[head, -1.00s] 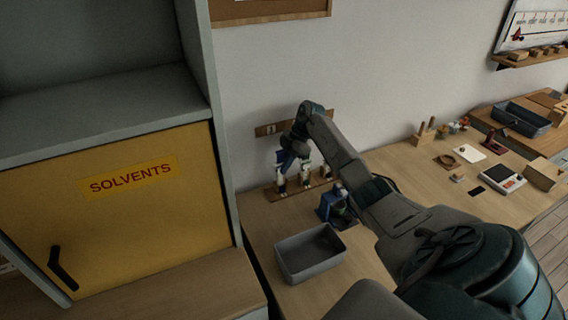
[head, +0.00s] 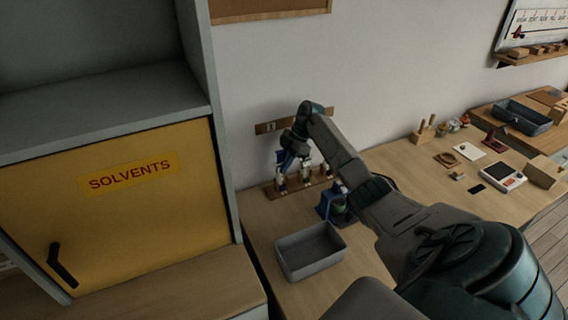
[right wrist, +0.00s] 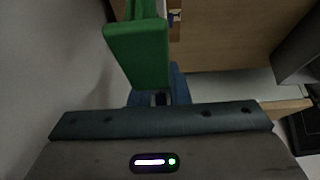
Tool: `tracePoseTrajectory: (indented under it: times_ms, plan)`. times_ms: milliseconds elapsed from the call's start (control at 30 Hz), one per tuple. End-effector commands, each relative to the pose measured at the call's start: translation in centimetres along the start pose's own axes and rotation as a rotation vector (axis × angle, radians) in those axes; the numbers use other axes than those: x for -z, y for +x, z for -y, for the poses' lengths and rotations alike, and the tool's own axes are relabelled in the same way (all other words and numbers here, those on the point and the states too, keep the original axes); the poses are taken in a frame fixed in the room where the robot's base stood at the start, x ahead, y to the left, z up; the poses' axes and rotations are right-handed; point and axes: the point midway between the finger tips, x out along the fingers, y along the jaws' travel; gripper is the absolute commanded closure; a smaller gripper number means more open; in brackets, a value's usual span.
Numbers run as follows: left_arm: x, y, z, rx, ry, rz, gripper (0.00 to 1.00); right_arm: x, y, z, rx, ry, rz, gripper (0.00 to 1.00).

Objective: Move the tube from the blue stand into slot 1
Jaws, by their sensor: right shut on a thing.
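My right gripper (head: 285,163) is at the wall end of the bench, above the wooden rack (head: 270,191). It is shut on the tube, which shows as a large green piece (right wrist: 140,52) in the right wrist view. In the head view the gripper and arm largely hide the tube. The rack has several upright holders with white parts. A plate with a "1" (head: 270,127) is on the wall behind it. The blue stand (head: 325,206) is right of and nearer than the rack, partly behind my right arm, with something dark green at it. My left gripper is out of view.
A grey open bin (head: 311,252) stands on the bench in front of the stand. A yellow solvents cabinet (head: 125,220) borders the bench on the left. A scale (head: 502,177) and small items lie to the right. The wall is close behind the rack.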

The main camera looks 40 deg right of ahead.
Motion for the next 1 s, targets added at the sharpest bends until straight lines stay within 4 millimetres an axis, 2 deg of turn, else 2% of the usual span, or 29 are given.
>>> tracePoseTrajectory:
  times_ms: [433,467,567,1000]
  plan:
    - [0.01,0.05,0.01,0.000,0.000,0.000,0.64,-0.12,0.23,0.05,0.002,0.001,0.001,1.00]
    - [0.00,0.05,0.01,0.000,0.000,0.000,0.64,-0.12,0.24,0.05,0.002,0.001,0.001,0.78]
    - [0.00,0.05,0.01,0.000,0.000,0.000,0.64,-0.12,0.23,0.05,0.002,0.001,0.000,0.59]
    - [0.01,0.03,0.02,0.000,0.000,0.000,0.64,-0.09,0.15,0.02,0.001,0.001,0.000,0.59]
